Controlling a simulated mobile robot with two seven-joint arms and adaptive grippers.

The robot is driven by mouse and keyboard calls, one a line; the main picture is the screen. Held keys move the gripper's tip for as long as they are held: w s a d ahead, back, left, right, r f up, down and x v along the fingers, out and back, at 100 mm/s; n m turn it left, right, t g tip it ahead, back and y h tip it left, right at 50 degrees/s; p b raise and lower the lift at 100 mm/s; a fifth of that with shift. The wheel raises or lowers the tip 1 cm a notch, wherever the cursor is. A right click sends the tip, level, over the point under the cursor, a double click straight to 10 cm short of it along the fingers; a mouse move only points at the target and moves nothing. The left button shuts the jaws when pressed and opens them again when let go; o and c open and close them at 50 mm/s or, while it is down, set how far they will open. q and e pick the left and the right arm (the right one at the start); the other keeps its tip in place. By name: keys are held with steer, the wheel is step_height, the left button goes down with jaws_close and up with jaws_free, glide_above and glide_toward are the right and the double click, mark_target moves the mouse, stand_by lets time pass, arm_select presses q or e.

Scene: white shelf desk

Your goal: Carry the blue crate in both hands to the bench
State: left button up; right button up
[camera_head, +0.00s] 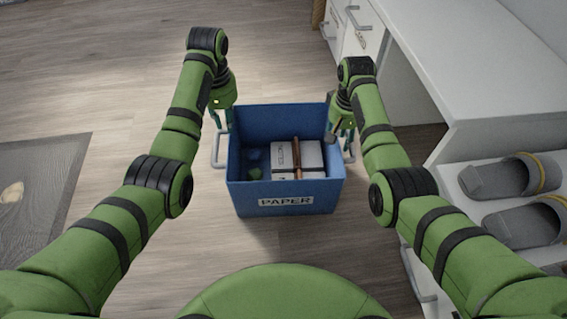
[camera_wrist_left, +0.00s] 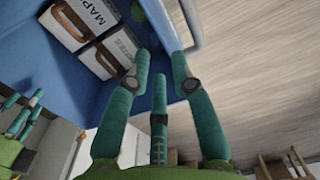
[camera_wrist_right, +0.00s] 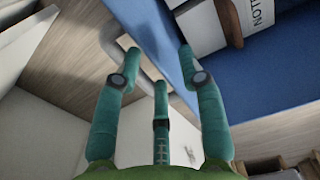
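The blue crate (camera_head: 285,190), labelled PAPER, is upright in front of me with a pale handle (camera_head: 218,150) on its left side and another (camera_head: 349,150) on its right. My left gripper (camera_head: 222,118) is at the left wall; in the left wrist view its fingers (camera_wrist_left: 160,62) are apart near the crate's rim and handle (camera_wrist_left: 187,22). My right gripper (camera_head: 342,130) is at the right side; in the right wrist view its fingers (camera_wrist_right: 159,55) are wide apart, with the handle (camera_wrist_right: 112,38) beyond them. Neither visibly clamps a handle.
The crate holds white boxes (camera_head: 285,155) and small dark items. A white desk (camera_head: 470,60) stands at the right, with a white surface carrying grey slippers (camera_head: 505,178) nearer me. A dark mat (camera_head: 45,185) lies at the left. Wooden floor beyond the crate is clear.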

mark_target(336, 151)
arm_select(q)
step_height(336, 151, down, 12)
arm_select(e)
step_height(336, 151, down, 7)
steer(key=shift+f, duration=0.1)
stand_by(0.4)
arm_select(q)
jaws_close()
arm_select(e)
steer(key=c, duration=0.7)
jaws_close()
arm_select(q)
steer(key=shift+w+r, duration=0.15)
steer(key=shift+r, duration=0.1)
arm_select(e)
steer(key=shift+w+r, duration=0.15)
steer(key=shift+r, duration=0.15)
